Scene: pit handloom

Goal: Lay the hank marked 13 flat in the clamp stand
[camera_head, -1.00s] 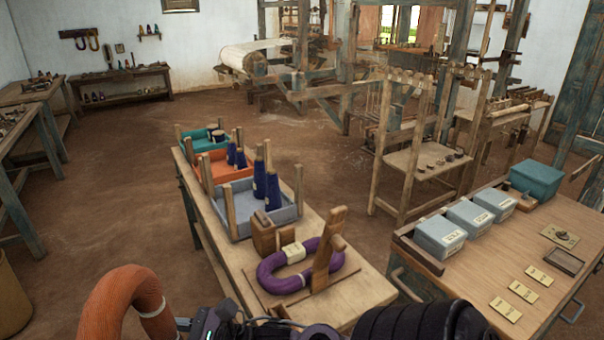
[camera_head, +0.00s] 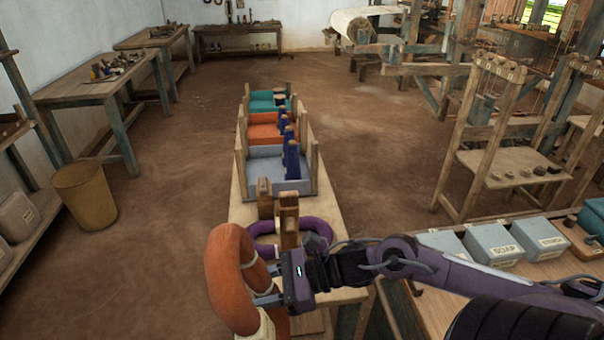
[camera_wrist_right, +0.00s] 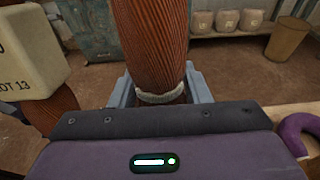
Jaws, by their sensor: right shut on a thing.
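The orange hank (camera_head: 229,272) is a thick twisted loop with pale ties. My right gripper (camera_head: 266,298) is shut on one side of it, and the hank hangs upright. In the right wrist view the hank (camera_wrist_right: 152,45) runs between the two fingers, and its pale tag (camera_wrist_right: 27,55) reads "LOT 13". Wooden uprights (camera_head: 289,212), seemingly the clamp stand, rise from the narrow table beyond the gripper. A purple hank (camera_head: 318,230) lies around their foot, partly hidden by them and by my right arm. The orange hank is apart from the uprights, nearer and to the left.
Grey (camera_head: 264,187), orange (camera_head: 258,145) and teal (camera_head: 259,110) trays line the narrow table (camera_head: 240,215), with dark blue cones in them. A bench with grey boxes (camera_head: 492,240) is at right. A bin (camera_head: 85,195) stands on the left floor. The floor between is clear.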

